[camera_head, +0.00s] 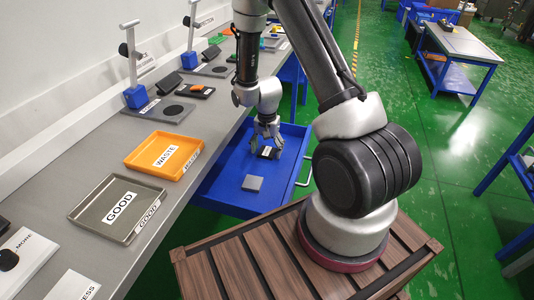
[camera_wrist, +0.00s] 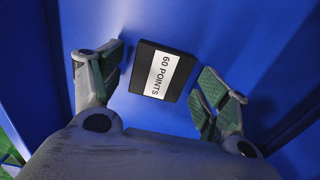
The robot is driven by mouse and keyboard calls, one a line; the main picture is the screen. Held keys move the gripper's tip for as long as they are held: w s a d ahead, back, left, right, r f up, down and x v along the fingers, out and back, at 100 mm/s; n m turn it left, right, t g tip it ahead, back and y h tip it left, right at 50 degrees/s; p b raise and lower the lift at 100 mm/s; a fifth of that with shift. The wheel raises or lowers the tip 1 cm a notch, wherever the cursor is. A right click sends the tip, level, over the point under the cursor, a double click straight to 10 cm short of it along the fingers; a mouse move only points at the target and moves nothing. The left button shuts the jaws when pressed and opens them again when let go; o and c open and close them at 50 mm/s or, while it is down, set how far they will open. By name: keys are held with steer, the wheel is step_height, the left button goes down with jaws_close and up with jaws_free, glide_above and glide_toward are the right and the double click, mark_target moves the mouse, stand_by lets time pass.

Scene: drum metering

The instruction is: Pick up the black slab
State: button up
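The black slab (camera_wrist: 161,70) lies in the blue tray (camera_head: 225,193), and its white label reads "60 POINTS" in the wrist view. In the head view the slab (camera_head: 266,152) shows just under my gripper (camera_head: 266,140). In the wrist view my gripper (camera_wrist: 163,88) is open, with one finger on each side of the slab and a gap at both sides. I cannot tell how far the fingertips are above the tray floor. A grey slab (camera_head: 252,183) lies in the same tray, nearer the camera.
On the grey bench (camera_head: 90,160) left of the blue tray stand an orange WASTE tray (camera_head: 140,160) and a grey GOOD tray (camera_head: 90,212). Blue-and-white stands (camera_head: 136,96) stand further back. The blue tray's raised walls surround my gripper.

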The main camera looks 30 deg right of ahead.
steer(key=c, duration=0.8)
steer(key=shift+c, duration=0.2)
